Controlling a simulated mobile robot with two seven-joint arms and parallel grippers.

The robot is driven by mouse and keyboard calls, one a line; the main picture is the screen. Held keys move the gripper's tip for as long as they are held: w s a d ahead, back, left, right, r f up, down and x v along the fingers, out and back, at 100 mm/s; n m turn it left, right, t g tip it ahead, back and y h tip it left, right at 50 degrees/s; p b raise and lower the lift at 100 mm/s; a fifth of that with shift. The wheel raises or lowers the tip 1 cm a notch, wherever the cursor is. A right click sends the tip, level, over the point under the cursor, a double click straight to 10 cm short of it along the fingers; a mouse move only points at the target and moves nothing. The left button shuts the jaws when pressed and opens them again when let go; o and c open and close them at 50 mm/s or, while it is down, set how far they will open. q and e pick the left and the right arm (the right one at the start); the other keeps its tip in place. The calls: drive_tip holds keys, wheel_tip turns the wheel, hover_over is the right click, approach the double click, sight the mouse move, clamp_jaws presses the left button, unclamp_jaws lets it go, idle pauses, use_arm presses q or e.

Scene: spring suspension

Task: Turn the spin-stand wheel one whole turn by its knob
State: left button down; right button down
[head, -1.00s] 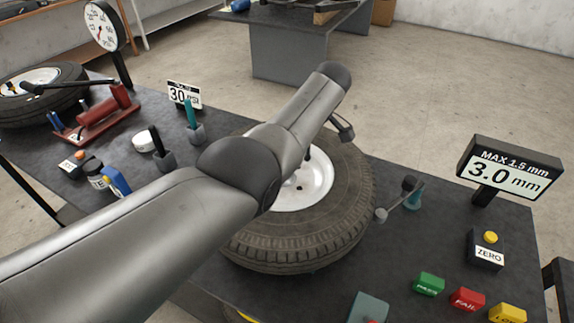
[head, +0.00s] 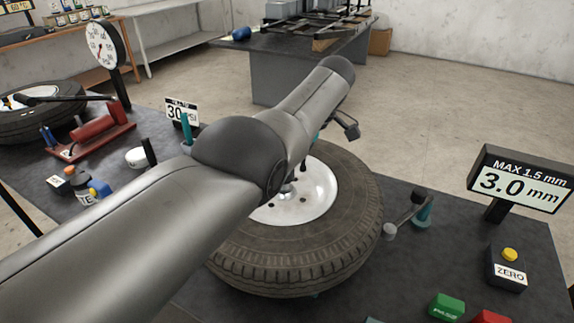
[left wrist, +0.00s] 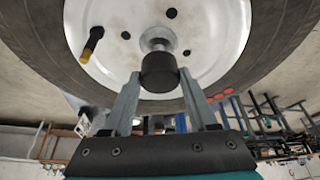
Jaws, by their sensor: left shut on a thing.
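The spin-stand wheel, a black tyre (head: 345,235) around a white rim (head: 318,200), lies on the dark bench under my left arm. In the left wrist view the white rim (left wrist: 215,40) fills the top. A black knob (left wrist: 159,73) on a silver post stands out from the rim. My left gripper (left wrist: 159,80) is shut on this knob, one grey finger on each side. In the head view my arm hides the knob and the fingers. My right gripper is in neither current view.
A display (head: 520,180) reads 3.0 mm, above a ZERO box (head: 507,268). A gauge arm with a roller (head: 390,231) stands close to the tyre's right side. A green button (head: 446,307) is at the front. A red tool (head: 95,128) and small items crowd the left.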

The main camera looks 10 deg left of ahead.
use_arm(q)
drive_tip(key=shift+a, duration=0.1)
drive_tip(key=shift+c, duration=0.9)
unclamp_jaws()
wheel_tip(320, 180, up, 20)
drive_tip(key=p, duration=0.9)
drive_tip(key=shift+p, duration=0.4)
